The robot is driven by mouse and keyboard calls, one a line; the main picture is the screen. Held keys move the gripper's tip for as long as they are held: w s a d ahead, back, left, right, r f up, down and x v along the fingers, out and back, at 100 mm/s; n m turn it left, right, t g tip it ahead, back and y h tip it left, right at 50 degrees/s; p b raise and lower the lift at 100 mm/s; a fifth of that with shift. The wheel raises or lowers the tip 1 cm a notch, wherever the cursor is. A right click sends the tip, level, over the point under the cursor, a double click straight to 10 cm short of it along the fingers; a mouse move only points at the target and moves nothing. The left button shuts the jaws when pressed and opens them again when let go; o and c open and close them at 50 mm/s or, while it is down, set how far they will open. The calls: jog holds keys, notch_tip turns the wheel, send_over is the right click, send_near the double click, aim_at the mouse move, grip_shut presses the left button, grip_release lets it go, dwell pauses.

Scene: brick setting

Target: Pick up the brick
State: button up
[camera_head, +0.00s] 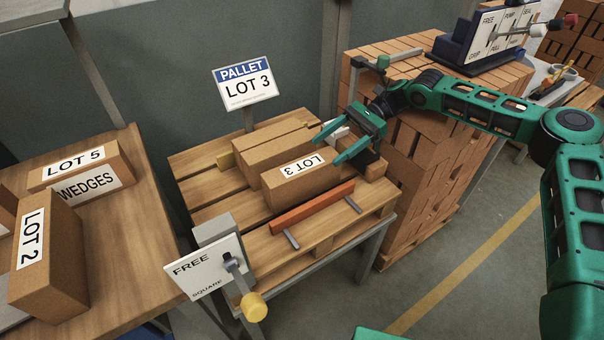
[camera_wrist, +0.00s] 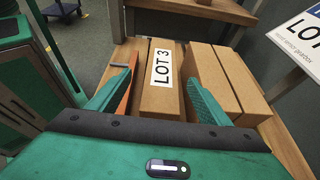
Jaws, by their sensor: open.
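The brown brick with the "LOT 3" label (camera_head: 297,189) lies on the wooden pallet table (camera_head: 195,190), in front of two plain brown bricks. My gripper (camera_head: 326,150) is open at its right end. In the wrist view, the labelled brick (camera_wrist: 160,103) shows between my two spread fingers (camera_wrist: 157,65), with a gap visible on the left. The right finger overlaps the narrow space beside the plain bricks (camera_wrist: 222,80). Whether either finger touches the brick cannot be told. An orange bar (camera_head: 312,207) runs along the brick's front side.
A "PALLET LOT 3" sign (camera_head: 245,85) stands behind the table. A "FREE" panel with a yellow-knobbed lever (camera_head: 205,267) is at its front left. A tall brick stack (camera_head: 430,170) stands close on the right. Another table at left holds labelled bricks (camera_head: 50,250).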

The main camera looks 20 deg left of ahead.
aim_at(304, 164)
jog(key=x, duration=0.8)
jog(key=shift+w+a, duration=0.2)
jog(key=c, duration=1.7)
jog(key=shift+r, duration=0.15)
grip_shut()
